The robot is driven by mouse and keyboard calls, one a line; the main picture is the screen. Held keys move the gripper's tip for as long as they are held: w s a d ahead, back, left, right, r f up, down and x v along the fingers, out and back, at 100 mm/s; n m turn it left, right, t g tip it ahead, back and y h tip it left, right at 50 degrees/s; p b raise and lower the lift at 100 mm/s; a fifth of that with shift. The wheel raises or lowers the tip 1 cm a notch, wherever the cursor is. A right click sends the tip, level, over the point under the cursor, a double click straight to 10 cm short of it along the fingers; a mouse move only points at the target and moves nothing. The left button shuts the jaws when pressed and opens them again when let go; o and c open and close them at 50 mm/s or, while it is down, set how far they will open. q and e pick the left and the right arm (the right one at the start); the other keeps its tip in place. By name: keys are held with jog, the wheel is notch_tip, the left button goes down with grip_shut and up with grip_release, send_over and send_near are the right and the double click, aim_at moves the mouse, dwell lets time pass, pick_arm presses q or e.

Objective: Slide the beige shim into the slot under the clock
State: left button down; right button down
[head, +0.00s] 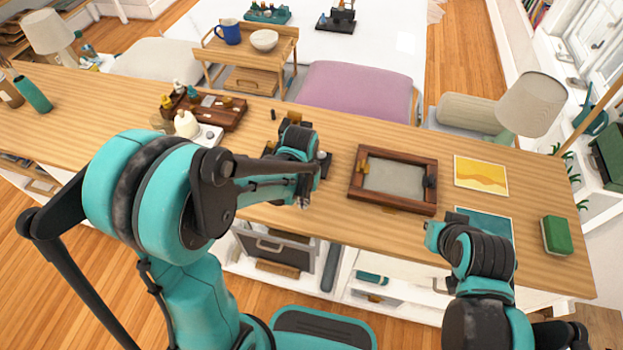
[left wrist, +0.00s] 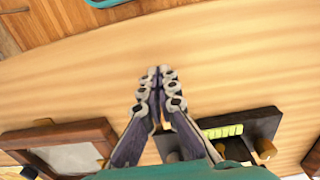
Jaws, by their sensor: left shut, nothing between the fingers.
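My left gripper (head: 304,196) is shut and empty above the wooden table near its front edge. In the left wrist view its fingertips (left wrist: 159,74) meet over bare wood. A dark stand (left wrist: 265,128) with a yellow-green strip (left wrist: 222,131) and a brass-coloured knob (left wrist: 265,149) lies behind the fingers. My left wrist largely covers this stand in the head view, where a brown block (head: 296,118) shows behind it. I cannot make out the beige shim, the clock or its slot for certain. My right arm (head: 480,250) is at the lower right; its fingers do not show.
A wooden framed tray (head: 357,181) lies right of my left gripper, with a yellow print (head: 481,175) and a green sponge-like block (head: 556,236) farther right. A brown organiser (head: 232,117) stands to the left. Bare tabletop (head: 300,222) lies along the front edge.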

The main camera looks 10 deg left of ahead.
pick_arm(q)
jog(key=shift+s+a+r+p, duration=0.1)
jog(key=shift+s+r+p, duration=0.15)
jog(key=shift+r+p, duration=0.3)
jog(key=shift+s+d+r+p, duration=0.1)
jog(key=shift+s+r+p, duration=0.2)
jog(key=shift+r, duration=0.4)
jog(key=shift+s+a+r+p, duration=0.1)
jog(key=shift+s+r+p, duration=0.05)
jog(key=shift+r+p, duration=0.4)
jog(key=shift+r, duration=0.1)
jog(key=shift+a+r, duration=0.1)
jog(key=shift+r, duration=0.2)
jog(key=s+a+r+t+b, duration=0.4)
jog(key=s+r+t, duration=0.2)
jog(key=r, duration=0.3)
jog(key=shift+s+a+t, duration=0.15)
jog(key=shift+a+t, duration=0.05)
jog(key=shift+t, duration=0.4)
jog(key=shift+d, duration=0.1)
